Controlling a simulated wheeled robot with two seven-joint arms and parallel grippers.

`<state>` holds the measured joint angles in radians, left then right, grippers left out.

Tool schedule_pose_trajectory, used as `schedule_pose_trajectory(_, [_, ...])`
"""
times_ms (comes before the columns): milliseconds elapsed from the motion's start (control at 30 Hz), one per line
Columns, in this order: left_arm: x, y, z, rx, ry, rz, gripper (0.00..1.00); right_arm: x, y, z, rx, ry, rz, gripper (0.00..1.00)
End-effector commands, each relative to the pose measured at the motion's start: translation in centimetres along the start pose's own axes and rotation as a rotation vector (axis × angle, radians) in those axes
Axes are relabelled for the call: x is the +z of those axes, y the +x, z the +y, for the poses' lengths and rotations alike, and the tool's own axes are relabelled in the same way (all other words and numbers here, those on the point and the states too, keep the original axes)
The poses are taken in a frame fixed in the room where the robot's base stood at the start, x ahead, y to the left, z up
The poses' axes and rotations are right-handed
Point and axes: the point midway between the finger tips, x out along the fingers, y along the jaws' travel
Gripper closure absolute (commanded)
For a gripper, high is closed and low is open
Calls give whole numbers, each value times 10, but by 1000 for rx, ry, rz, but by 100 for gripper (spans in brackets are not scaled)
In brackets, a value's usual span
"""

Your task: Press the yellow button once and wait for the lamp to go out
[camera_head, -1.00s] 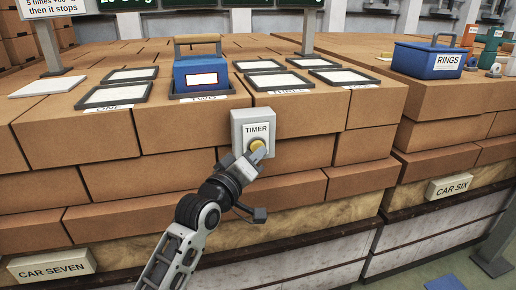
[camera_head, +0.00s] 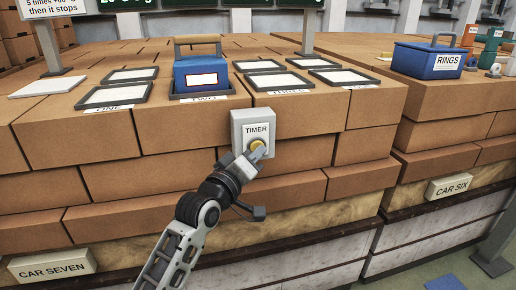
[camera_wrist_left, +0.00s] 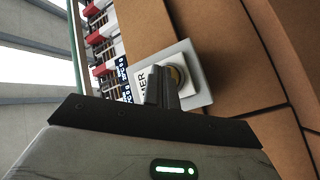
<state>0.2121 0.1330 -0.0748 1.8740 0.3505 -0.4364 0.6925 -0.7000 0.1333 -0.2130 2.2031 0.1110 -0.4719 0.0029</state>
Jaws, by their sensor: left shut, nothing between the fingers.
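The yellow button (camera_head: 258,145) is on the light grey box labelled TIMER (camera_head: 238,119), fixed to the front of the brick stack. My left gripper (camera_head: 253,156) is shut and empty, its fingertips just below and left of the button. In the left wrist view, the shut fingers (camera_wrist_left: 163,84) overlap the box (camera_wrist_left: 200,92) and partly cover the button (camera_wrist_left: 177,76). I cannot tell whether the fingertips touch it. No lamp can be clearly made out. My right gripper is not in view.
A blue box with a handle (camera_head: 201,74) stands on the frame labelled TWO. Several flat frames, such as the one marked ONE (camera_head: 115,95), lie around it on the bricks. A blue RINGS box (camera_head: 428,61) stands on the right stack.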

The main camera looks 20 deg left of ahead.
Motion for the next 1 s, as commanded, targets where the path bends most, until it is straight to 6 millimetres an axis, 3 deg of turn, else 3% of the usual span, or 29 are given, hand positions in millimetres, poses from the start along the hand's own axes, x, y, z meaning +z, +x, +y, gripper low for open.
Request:
schedule_pose_trajectory(667, [8, -13, 10, 0, -1, 0, 100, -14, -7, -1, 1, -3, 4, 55])
schedule_pose_trajectory(1000, [24, -35, 27, -2, -2, -1, 100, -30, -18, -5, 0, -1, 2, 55])
